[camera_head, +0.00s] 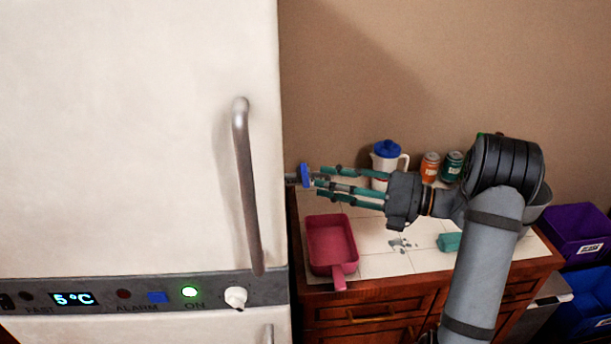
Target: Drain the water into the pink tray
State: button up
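The pink tray (331,244) sits on the white-tiled counter just right of the fridge, its handle pointing to the front. It looks empty; I cannot make out water in it. A small blue tap handle (305,175) on a grey fitting (292,180) sticks out from the fridge's right side, behind and above the tray. My gripper (319,182) points left with its teal fingers spread apart. Its fingertips are right beside the blue handle; I cannot tell whether they touch it. No water stream shows.
The white fridge (120,120) with a long grey door handle (245,185) fills the left. A blue-lidded jug (386,157), orange jar (430,167) and green jar (452,166) stand behind my gripper. A teal block (449,242) lies at the right on the counter. Purple (580,235) and blue bins stand farther right.

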aim_at(305, 179)
jog(key=p+x, duration=0.1)
jog(key=x, duration=0.4)
jog(key=shift+w+a, duration=0.1)
jog(key=shift+a, duration=0.25)
jog(key=c, duration=0.3)
grip_shut()
dwell(0.4)
